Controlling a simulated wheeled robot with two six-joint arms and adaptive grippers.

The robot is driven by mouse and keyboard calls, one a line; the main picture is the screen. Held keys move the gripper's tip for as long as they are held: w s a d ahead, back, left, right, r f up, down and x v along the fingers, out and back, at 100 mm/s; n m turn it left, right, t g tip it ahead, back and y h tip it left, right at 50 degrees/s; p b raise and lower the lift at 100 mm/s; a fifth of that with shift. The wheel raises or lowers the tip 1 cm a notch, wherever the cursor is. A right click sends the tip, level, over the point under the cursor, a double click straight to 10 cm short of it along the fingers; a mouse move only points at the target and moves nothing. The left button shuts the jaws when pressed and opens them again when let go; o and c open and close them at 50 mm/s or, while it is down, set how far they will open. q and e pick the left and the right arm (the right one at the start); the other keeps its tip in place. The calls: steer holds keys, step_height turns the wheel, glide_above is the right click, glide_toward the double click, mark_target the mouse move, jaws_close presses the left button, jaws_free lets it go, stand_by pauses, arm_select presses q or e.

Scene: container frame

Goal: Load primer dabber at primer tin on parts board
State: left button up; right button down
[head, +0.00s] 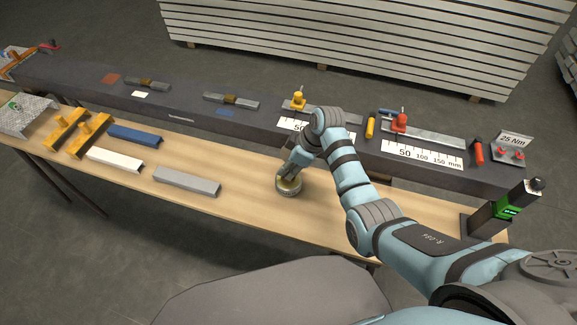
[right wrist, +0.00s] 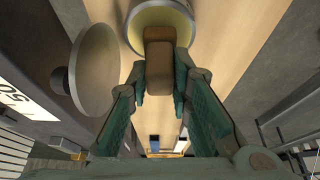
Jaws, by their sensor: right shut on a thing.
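The primer tin (head: 289,189) stands on the wooden board near the dark beam's front side. In the right wrist view the round tin (right wrist: 186,18) is open, with a pale inside. My right gripper (head: 291,172) is right over the tin. Its two green-padded fingers (right wrist: 160,85) are shut on the brown primer dabber (right wrist: 158,75). The dabber's far end overlaps the tin's opening; I cannot tell how deep it reaches. My left gripper is in neither view.
A grey disc (right wrist: 97,70) stands beside the tin. The dark beam (head: 190,118) carries clamps, rulers (head: 420,154) and a 25 Nm stand (head: 510,148). Grey (head: 187,181), white (head: 115,160) and blue (head: 134,134) bars lie on the board left of the tin.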

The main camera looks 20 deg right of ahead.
steer(key=shift+f, duration=0.4)
stand_by(1.0)
stand_by(1.4)
step_height(320, 180, up, 7)
steer(key=p, duration=0.8)
steer(key=shift+r, duration=0.1)
